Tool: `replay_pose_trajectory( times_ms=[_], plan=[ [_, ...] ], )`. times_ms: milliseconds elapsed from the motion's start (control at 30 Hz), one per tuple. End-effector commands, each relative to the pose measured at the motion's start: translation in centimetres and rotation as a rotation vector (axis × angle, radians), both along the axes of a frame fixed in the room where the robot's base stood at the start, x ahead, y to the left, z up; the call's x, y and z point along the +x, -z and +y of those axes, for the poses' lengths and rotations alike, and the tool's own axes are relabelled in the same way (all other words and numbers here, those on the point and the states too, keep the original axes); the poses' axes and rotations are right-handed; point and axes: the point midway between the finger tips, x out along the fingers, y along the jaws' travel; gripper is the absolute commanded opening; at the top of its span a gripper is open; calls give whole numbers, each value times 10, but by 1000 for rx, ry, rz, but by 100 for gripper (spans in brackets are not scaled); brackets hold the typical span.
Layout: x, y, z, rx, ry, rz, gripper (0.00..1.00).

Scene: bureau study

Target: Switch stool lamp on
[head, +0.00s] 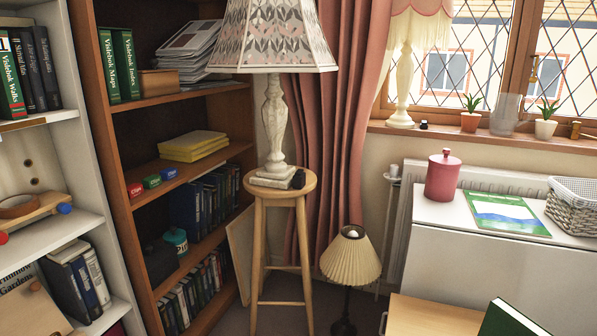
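The stool lamp stands upright on a round wooden stool (260,198) in the middle left of the head view. It has a pale turned column (274,125) and a patterned grey and pink shade (272,38), cut off at the top. The shade shows no clear glow. A small black item (298,180), perhaps a switch, sits at the right of the lamp's square base (273,178); its setting is too small to tell. My gripper is not in view.
A brown bookcase (124,208) stands close left of the stool, a pink curtain (326,130) behind it. A floor lamp (351,258) with a pleated shade stands to its right. Another lamp (403,85) is on the windowsill. A white cabinet (470,255) fills the right.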

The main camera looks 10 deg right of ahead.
Motion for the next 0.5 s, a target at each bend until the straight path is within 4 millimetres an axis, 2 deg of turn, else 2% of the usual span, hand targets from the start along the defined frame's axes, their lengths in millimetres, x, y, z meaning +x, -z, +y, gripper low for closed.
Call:
replay_pose_trajectory(
  times_ms=[233,400,500],
  plan=[
    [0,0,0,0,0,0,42],
    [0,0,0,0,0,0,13],
    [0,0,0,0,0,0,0]
  ],
)
